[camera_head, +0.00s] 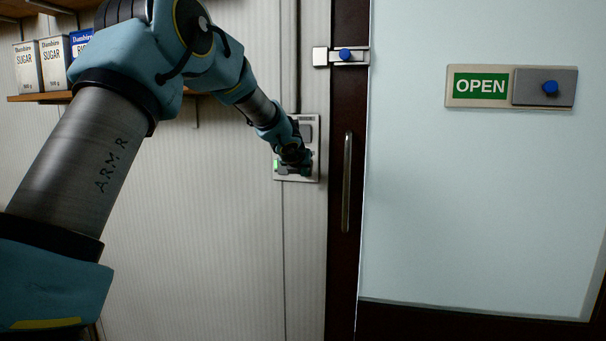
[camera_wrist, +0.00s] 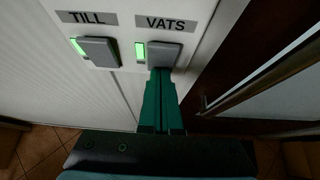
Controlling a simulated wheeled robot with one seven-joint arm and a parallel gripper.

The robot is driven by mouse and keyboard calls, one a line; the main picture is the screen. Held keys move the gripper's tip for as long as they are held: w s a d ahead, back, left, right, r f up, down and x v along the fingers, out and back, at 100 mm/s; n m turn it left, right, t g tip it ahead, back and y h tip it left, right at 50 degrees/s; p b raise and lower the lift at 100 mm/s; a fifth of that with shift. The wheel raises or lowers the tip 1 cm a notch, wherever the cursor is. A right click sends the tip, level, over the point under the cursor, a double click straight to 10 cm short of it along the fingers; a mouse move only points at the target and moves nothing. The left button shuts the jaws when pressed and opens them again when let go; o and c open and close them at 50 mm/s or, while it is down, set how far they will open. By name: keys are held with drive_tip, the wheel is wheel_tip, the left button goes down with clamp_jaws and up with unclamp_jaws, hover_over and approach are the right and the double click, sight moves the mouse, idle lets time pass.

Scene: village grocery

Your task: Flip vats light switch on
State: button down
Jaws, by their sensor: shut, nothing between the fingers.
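The switch plate (camera_head: 314,172) is on the wall left of the door frame, partly hidden by my gripper (camera_head: 303,165). In the wrist view the VATS switch (camera_wrist: 164,54) is a grey rocker under a VATS label (camera_wrist: 164,23), with a lit green strip (camera_wrist: 140,52) at its left. My gripper (camera_wrist: 160,72) is shut and empty. Its green fingertips are at the lower edge of the VATS switch and look close to or touching it. Contact is not certain.
The TILL switch (camera_wrist: 100,51) is left of VATS, with its own lit green strip (camera_wrist: 77,47). A door handle (camera_head: 347,182) and a latch (camera_head: 345,56) are close to the right. A shelf (camera_head: 40,97) with boxes is at upper left.

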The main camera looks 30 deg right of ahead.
drive_tip(key=shift+r+p, duration=0.75)
drive_tip(key=shift+r, duration=0.1)
drive_tip(key=v, duration=1)
drive_tip(key=shift+s+a, duration=0.25)
drive_tip(key=shift+a, duration=0.05)
drive_tip(key=shift+s+r, duration=0.1)
drive_tip(key=s+a+p, duration=0.1)
drive_tip(key=s+a+f+p, duration=0.1)
drive_tip(key=shift+s+a+p, duration=0.15)
drive_tip(key=shift+p, duration=0.25)
